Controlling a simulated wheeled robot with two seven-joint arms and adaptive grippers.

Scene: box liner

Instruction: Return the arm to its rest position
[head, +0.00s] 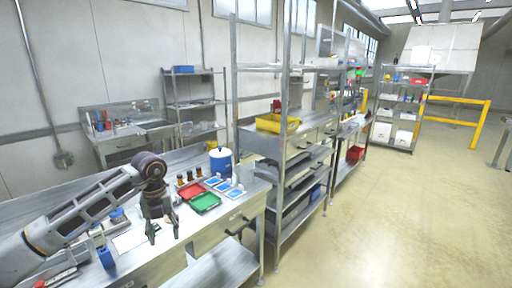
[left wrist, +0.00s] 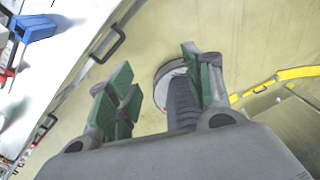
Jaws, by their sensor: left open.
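My left arm comes in from the left of the head view, over the workbench (head: 160,262). Its gripper (head: 163,233) points down above the bench near the front edge, with the two fingers apart and nothing between them. In the left wrist view the green-padded fingers of the gripper (left wrist: 160,88) are spread and empty, with floor behind them. My right arm and gripper are not in view.
A red tray (head: 191,189) and a green tray (head: 205,202) lie right of the gripper, with a blue-and-white canister (head: 221,161) behind. A blue object (head: 106,257) is on the bench near my arm. A shelf rack (head: 285,140) stands beyond; floor at right is clear.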

